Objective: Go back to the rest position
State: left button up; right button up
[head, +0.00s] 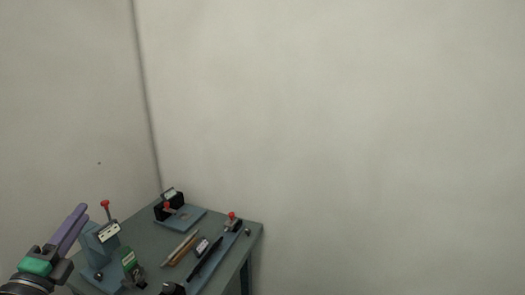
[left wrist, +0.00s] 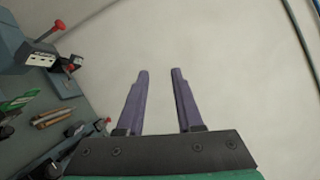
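My left gripper (head: 79,212) is at the lower left of the head view, beside the blue upright fixture (head: 91,246) at the table's left. In the left wrist view its two purple fingers (left wrist: 160,72) are apart, with nothing between them but pale wall or floor beyond. The fixture has a red-knobbed lever (head: 105,205) and a white label plate (head: 109,232). My right gripper does not show in either view.
The grey-green table (head: 148,243) stands in the lower left. It bears a blue-based device (head: 183,218) at the back, a long blue base (head: 219,258) at right, brown rods (head: 181,248) and a green item (head: 129,259). The wall side at right is bare.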

pick_arm(q)
jog(key=s+d+f+n+g+y, duration=0.1)
jog(key=s+f+n+g+y, duration=0.1)
jog(key=f+n+g, duration=0.5)
jog(key=s+f+n+g+y, duration=0.1)
jog(key=f+n+g+y, duration=0.1)
jog(key=f+n, duration=0.9)
jog(key=s+d+f+n+g+h, duration=0.1)
jog(key=s+d+f+g+h, duration=0.3)
jog(key=d+f, duration=0.4)
jog(key=s+d+f+g+h, duration=0.35)
jog(key=s+d+f, duration=0.35)
jog(key=d, duration=0.3)
notch_tip(320, 180, down, 34)
jog(key=s+g+y+b, duration=0.1)
jog(key=s+g+b, duration=0.1)
jog(key=b, duration=1)
jog(key=s+a+f+b, duration=0.1)
jog(key=s+f+b, duration=0.4)
jog(key=s+f, duration=0.3)
jog(key=s+a+f+g+b, duration=0.1)
jog(key=s+f+b, duration=0.3)
jog(key=s+f, duration=0.5)
notch_tip(320, 180, down, 8)
jog(key=shift+a+f+b, duration=0.1)
jog(key=shift+a+b, duration=0.3)
jog(key=shift+a, duration=0.35)
